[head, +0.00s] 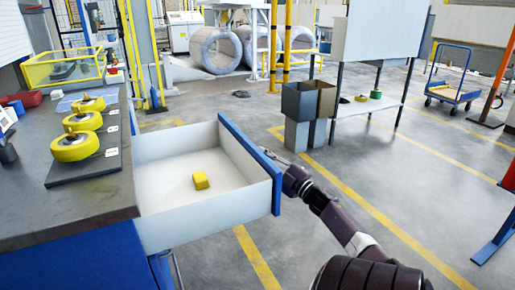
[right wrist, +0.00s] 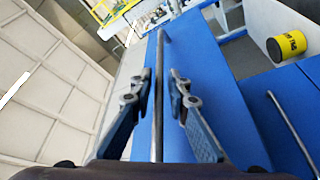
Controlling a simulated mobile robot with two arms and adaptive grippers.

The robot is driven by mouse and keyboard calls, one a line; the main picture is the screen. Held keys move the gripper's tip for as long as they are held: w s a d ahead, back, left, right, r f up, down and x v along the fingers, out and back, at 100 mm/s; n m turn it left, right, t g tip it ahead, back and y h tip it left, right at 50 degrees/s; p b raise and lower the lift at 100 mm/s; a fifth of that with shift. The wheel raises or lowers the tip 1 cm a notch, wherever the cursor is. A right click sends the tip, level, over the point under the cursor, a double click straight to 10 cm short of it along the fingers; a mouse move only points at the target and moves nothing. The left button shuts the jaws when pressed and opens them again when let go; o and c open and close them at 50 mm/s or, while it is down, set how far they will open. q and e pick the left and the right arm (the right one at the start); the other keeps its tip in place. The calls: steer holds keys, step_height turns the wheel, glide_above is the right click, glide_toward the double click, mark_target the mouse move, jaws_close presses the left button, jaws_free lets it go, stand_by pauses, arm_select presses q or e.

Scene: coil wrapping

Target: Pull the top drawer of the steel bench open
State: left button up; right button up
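The top drawer (head: 160,180) of the steel bench (head: 70,195) stands well out from the bench, its white inside showing. My right gripper (head: 282,164) is at the outer side of the drawer's blue front (head: 246,160). In the right wrist view, the two fingers of my right gripper (right wrist: 161,85) are apart, one on each side of the drawer's long metal handle (right wrist: 159,110). Gaps show between the fingers and the bar. The head view hides the handle behind the front. My left gripper is in neither view.
Several yellow rolls (head: 75,145) sit on a dark mat on the bench top, with a yellow basket (head: 64,68) behind. Grey bins (head: 298,133) and a white-panelled table (head: 378,103) stand beyond the drawer. The floor (head: 330,220) to the right is mostly clear.

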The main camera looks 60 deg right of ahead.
steer(key=v, duration=0.9)
steer(key=shift+f, duration=0.1)
